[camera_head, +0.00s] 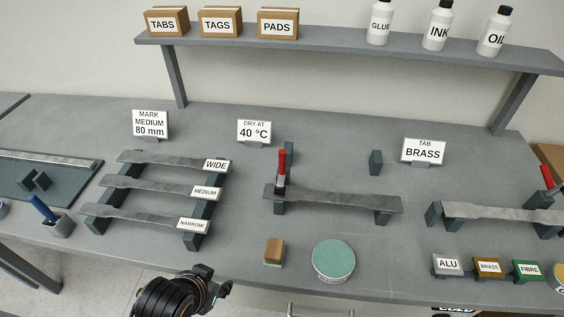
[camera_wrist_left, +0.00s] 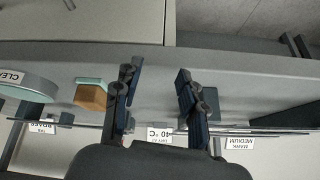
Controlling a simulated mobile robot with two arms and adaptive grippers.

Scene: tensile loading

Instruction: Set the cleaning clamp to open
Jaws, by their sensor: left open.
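The clamp (camera_head: 281,169) with a red handle stands at the left end of a holder in the middle of the bench. Its handle points up. A grey metal strip (camera_head: 340,201) lies across this holder, its left end at the clamp. My left gripper (camera_head: 222,289) is at the bench's front edge, lower left of the clamp and apart from it. In the left wrist view its two fingers (camera_wrist_left: 157,88) are spread with nothing between them. The clamp cannot be made out there. My right gripper is not in view.
A tan-and-green block (camera_head: 273,251) and a round green-topped tin (camera_head: 334,260) sit in front of the holder. A rack of strips (camera_head: 190,240) stands left. Another red-handled clamp (camera_head: 548,178) is at the right edge. A shelf (camera_head: 340,46) runs above the back.

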